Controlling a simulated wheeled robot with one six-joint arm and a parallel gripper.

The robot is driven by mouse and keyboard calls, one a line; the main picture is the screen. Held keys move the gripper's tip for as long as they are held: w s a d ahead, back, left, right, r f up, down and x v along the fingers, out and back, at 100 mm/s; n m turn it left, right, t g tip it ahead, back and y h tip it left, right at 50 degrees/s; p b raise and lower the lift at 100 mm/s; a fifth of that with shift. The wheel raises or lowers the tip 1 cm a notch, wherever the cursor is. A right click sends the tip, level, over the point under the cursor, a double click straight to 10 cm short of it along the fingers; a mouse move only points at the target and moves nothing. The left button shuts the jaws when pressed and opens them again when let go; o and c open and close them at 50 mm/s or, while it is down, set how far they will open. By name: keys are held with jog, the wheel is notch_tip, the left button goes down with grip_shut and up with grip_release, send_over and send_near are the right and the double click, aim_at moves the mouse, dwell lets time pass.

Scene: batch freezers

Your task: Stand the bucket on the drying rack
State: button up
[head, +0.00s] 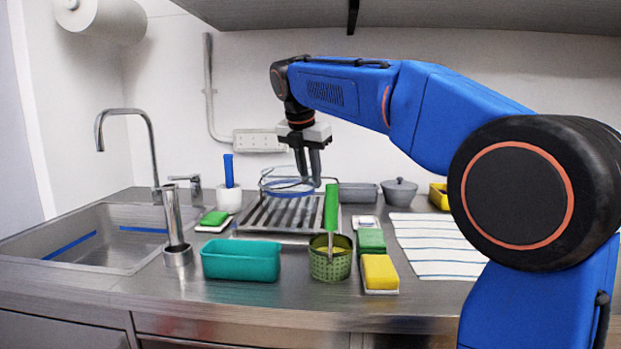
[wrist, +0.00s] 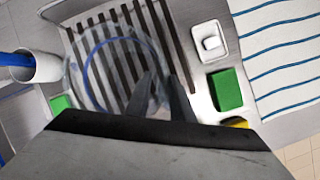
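The bucket (wrist: 84,75) is clear with a blue ring and shows as a faint round outline over the dark slats in the wrist view. In the head view its blue ring (head: 285,185) shows at the rack's back part, behind my fingers. The drying rack (head: 287,239) is a metal tray with dark slats on the counter. My gripper (head: 310,182) points down over the rack, beside the bucket's right side. Its two dark fingers stand apart with a gap between them. Whether the fingers touch the bucket's wall, I cannot tell.
A teal tub (head: 240,261), a green pot (head: 330,266) with a green-handled tool and sponges (head: 380,272) stand in front of the rack. The sink (head: 80,235) is left, a striped cloth (head: 440,245) right. A white cup (head: 229,200) stands left of the rack.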

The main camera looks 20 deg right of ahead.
jog(key=v, duration=1.1)
jog(key=shift+r, duration=0.3)
jog(key=shift+s+a, duration=0.15)
jog(key=shift+s, duration=0.1)
